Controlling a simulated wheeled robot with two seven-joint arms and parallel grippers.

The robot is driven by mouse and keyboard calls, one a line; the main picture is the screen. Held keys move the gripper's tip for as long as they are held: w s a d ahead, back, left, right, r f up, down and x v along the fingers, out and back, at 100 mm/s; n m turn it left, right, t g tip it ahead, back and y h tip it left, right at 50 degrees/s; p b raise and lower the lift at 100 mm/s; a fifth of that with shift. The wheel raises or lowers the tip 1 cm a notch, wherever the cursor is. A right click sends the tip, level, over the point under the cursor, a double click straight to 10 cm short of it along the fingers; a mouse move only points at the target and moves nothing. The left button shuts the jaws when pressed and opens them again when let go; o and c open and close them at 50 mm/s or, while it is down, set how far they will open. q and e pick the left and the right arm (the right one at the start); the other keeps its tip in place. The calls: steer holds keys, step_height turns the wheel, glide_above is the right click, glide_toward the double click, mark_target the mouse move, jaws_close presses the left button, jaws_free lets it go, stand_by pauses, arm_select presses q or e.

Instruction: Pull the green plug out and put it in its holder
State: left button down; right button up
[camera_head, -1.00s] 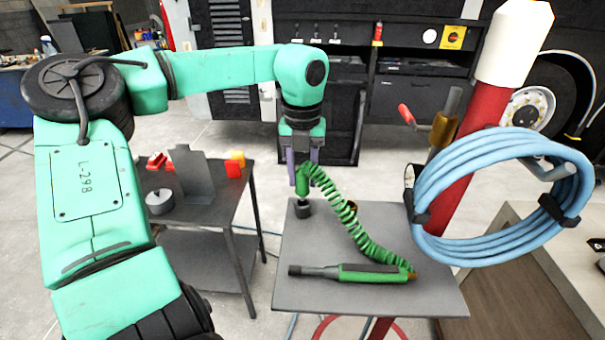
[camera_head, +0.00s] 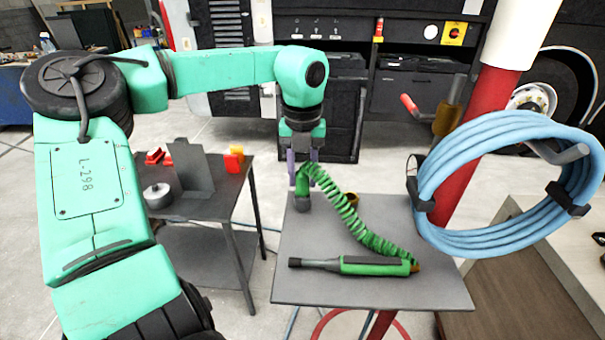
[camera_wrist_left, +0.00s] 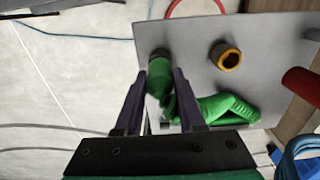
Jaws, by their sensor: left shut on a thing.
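The green plug (camera_head: 302,183) is upright at the far left corner of the grey table (camera_head: 320,285), its dark lower end down. I cannot tell whether that end touches anything. A green coiled hose (camera_head: 345,208) runs from the plug to a green-handled tool lying on the table. My left gripper (camera_head: 303,166) points down with its purple fingers shut on the plug. The left wrist view shows the plug (camera_wrist_left: 160,75) between the fingers. A yellow-rimmed round cup (camera_head: 351,199), perhaps the holder, stands right of the plug; it also shows in the left wrist view (camera_wrist_left: 226,57). My right gripper is not seen.
The green-handled tool (camera_head: 375,265) lies across the table's front. A red post (camera_head: 467,160) with a blue hose coil (camera_head: 440,185) rises at the right. A dark side table (camera_head: 222,205) with red and yellow pieces stands at the left.

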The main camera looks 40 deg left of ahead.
arm_select(q)
steer(key=shift+f, duration=0.25)
steer(key=shift+c, duration=2.1)
jaws_free()
step_height(320, 180, up, 15)
steer(key=shift+f+b, duration=0.2)
steer(key=shift+b, duration=0.25)
